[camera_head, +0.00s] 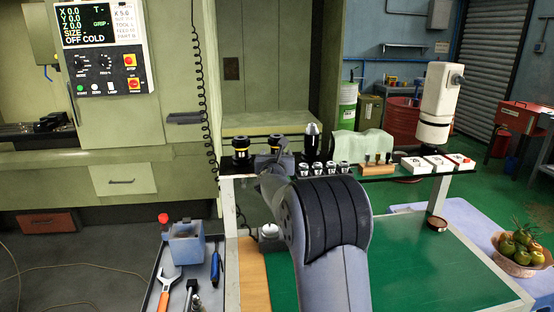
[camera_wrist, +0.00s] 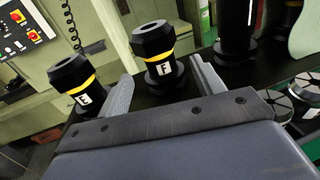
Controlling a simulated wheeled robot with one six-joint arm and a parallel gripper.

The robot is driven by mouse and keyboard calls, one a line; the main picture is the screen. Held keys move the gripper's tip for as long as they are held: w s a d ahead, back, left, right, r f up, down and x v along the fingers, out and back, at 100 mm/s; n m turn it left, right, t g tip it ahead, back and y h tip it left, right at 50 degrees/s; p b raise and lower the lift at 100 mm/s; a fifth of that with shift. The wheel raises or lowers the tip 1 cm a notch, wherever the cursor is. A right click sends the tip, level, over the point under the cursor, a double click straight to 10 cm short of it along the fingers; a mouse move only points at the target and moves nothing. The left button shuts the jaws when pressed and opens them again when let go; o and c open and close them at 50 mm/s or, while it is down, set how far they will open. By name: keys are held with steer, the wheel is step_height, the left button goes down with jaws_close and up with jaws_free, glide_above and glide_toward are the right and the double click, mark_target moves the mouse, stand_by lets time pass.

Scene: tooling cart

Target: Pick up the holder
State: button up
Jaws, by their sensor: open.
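Black tool holders with yellow bands stand upright on the dark shelf. The one labelled F (camera_wrist: 156,42) is ahead of my gripper (camera_wrist: 161,68), roughly between its two fingers in the wrist view. The fingers are spread open with nothing held. Whether they reach around its body or stop short of it, I cannot tell. The holder labelled E (camera_wrist: 75,78) stands just left, outside the left finger. In the head view E (camera_head: 240,153) is clear, while F (camera_head: 275,142) is partly hidden behind my gripper and wrist. A taller black holder (camera_head: 313,136) stands to the right.
Several small collets (camera_head: 331,168) and white boxes (camera_head: 416,165) line the shelf (camera_head: 385,178) to the right. A white machine (camera_head: 440,95) stands behind them. The green bench top (camera_head: 440,265) below is mostly clear. A tray with tools (camera_head: 150,295) is at lower left.

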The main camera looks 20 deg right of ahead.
mark_target(277, 150)
steer(key=shift+p+x, duration=1.35)
steer(key=shift+x, duration=1.05)
steer(key=shift+a+f, duration=0.1)
steer(key=shift+c, duration=0.2)
steer(key=c, duration=1.3)
steer(key=shift+w, duration=0.1)
jaws_close()
